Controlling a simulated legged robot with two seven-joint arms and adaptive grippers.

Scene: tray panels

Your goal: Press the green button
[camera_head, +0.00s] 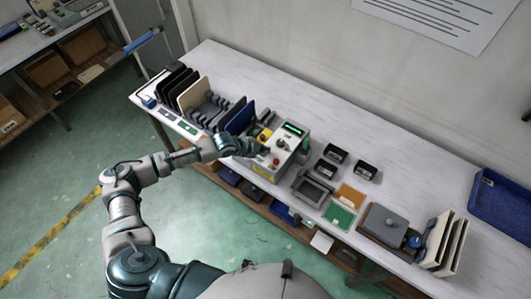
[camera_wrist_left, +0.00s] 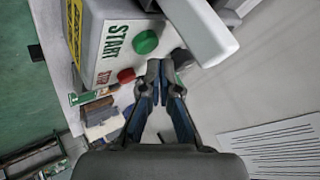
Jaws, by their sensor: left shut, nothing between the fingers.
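The control box (camera_head: 288,153) is light grey and stands near the front edge of the bench, with a lit green display (camera_head: 293,129). In the left wrist view the green button (camera_wrist_left: 145,42) sits beside the word START. A red button (camera_wrist_left: 126,75) sits beside the word STOP; a red button also shows in the head view (camera_head: 276,162). My left gripper (camera_head: 262,149) is at the box's left side, shut and empty. In the wrist view its closed fingertips (camera_wrist_left: 154,68) appear just below the green button; contact cannot be told. In the head view I cannot make out the green button.
Upright panels in a rack (camera_head: 207,103) stand left of the box. To the right are several small black bins (camera_head: 336,153), a grey tray (camera_head: 312,190), a green panel (camera_head: 339,215) and a blue crate (camera_head: 500,205). The wall runs behind the bench.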

